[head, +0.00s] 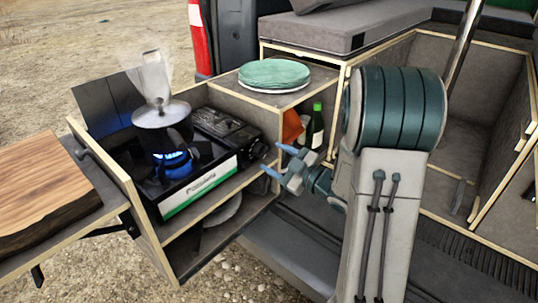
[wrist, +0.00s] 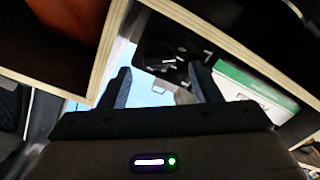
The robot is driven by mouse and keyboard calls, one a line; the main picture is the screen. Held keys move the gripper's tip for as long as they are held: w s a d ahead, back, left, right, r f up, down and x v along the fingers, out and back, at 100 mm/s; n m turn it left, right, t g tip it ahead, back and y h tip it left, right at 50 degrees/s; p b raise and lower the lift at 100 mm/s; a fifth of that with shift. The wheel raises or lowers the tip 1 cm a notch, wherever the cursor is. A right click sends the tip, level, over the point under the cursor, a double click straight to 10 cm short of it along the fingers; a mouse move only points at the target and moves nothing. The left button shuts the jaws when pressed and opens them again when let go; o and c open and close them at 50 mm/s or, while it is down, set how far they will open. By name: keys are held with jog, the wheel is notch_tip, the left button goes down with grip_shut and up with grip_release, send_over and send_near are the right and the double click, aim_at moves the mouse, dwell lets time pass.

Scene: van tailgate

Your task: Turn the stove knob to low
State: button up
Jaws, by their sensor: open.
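The portable stove (head: 200,182) stands on the pull-out shelf, with a blue flame (head: 173,160) lit under a steaming lidded pot (head: 162,118). The dark stove knob (head: 257,150) is on the stove's right end. In the wrist view, the round dark knob (wrist: 160,54) shows ahead, between and beyond the fingertips. My gripper (head: 270,161) is open and empty, just right of the knob. Its two fingers also show in the wrist view (wrist: 159,75), apart from each other. I cannot tell the knob's setting, and contact with it is not clear.
A wooden shelf edge (wrist: 110,50) runs close to the left finger in the wrist view. Green plates (head: 274,74) sit on the cabinet top, and a green bottle (head: 316,127) stands in the compartment behind my gripper. A cutting board (head: 40,180) lies at the left.

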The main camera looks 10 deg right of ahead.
aim_at(262, 151)
jog(key=shift+x, duration=1.45)
jog(key=c, duration=1)
